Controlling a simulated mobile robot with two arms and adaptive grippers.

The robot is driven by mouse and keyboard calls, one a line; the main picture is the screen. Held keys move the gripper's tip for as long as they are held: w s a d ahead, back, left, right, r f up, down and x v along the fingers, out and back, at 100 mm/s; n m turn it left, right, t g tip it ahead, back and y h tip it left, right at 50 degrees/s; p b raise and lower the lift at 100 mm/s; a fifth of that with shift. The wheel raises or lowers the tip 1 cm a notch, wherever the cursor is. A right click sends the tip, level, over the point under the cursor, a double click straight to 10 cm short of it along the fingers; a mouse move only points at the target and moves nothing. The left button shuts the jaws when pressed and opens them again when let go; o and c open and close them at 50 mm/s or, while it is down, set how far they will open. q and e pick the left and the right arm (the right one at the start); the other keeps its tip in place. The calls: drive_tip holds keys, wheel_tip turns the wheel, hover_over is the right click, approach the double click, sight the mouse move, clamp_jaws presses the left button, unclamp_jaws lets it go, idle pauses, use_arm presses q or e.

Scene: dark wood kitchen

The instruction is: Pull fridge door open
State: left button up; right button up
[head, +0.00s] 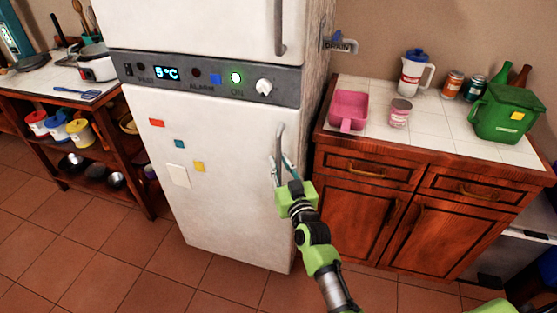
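The white fridge (216,140) stands in the middle of the head view. Its lower door (225,205) looks closed and carries several coloured magnets and a pale note. A grey vertical handle (279,142) is on the right side of this door. My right gripper (282,160), on a green and black arm, is at the lower part of the handle. Its fingers look spread apart, one on each side of the handle; I cannot tell whether they touch it. My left gripper does not show.
A control panel (210,80) reading 5°C runs above the lower door. On the right, a wooden cabinet (385,210) stands close to the fridge, with a pink container (349,108) and a green bin (506,115) on top. Open tiled floor (130,265) lies in front.

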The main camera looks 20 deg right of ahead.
drive_tip(key=shift+w, duration=0.7)
clamp_jaws()
drive_tip(key=shift+s, duration=0.1)
